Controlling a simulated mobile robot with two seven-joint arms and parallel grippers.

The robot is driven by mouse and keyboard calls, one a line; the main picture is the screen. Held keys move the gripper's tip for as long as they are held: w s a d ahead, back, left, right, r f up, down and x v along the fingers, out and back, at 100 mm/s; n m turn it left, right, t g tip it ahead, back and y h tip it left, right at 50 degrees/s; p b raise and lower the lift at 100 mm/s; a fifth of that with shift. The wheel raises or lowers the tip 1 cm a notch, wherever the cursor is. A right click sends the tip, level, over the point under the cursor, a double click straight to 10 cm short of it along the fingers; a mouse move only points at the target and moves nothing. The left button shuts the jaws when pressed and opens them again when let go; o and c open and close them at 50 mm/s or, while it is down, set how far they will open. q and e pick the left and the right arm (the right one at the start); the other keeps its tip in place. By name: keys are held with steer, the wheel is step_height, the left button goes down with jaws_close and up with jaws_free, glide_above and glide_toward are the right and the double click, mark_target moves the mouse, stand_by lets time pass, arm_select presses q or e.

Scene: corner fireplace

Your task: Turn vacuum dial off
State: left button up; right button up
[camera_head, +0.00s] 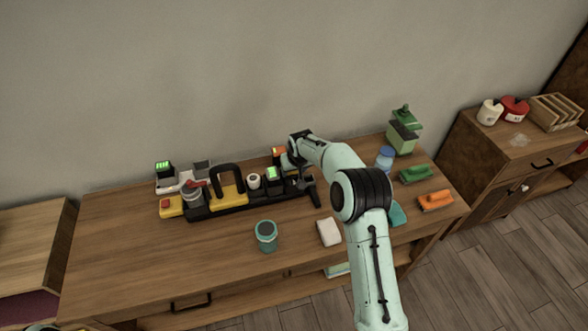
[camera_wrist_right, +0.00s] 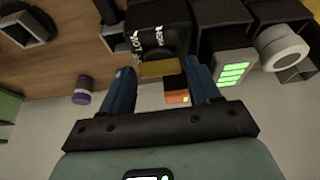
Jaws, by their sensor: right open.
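The vacuum unit, a long black base with a yellow block and black handle (camera_head: 229,195), stands on the table near the wall. My right gripper (camera_head: 303,183) is over its right end, pointing down, with the wrist partly hiding that end. In the right wrist view my right gripper (camera_wrist_right: 162,80) is open, its two dark blue fingers apart. A black box with white lettering (camera_wrist_right: 157,22) and a dark round part, possibly the dial, lies just beyond the fingertips. A yellowish piece (camera_wrist_right: 158,69) shows between the fingers. I cannot tell whether anything touches, or the dial's setting. My left gripper is not in view.
A green-lit display block (camera_wrist_right: 232,72) and a white cylinder (camera_wrist_right: 283,47) sit beside the black box. A teal cup (camera_head: 266,236) and a white block (camera_head: 329,232) stand in front. A blue jar (camera_head: 384,158), green brush (camera_head: 416,174) and orange brush (camera_head: 436,201) lie right. The left tabletop is clear.

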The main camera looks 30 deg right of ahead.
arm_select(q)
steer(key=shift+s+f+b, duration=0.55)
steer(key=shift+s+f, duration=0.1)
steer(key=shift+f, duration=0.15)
arm_select(e)
steer(key=v, duration=1.3)
steer(key=shift+s, duration=0.15)
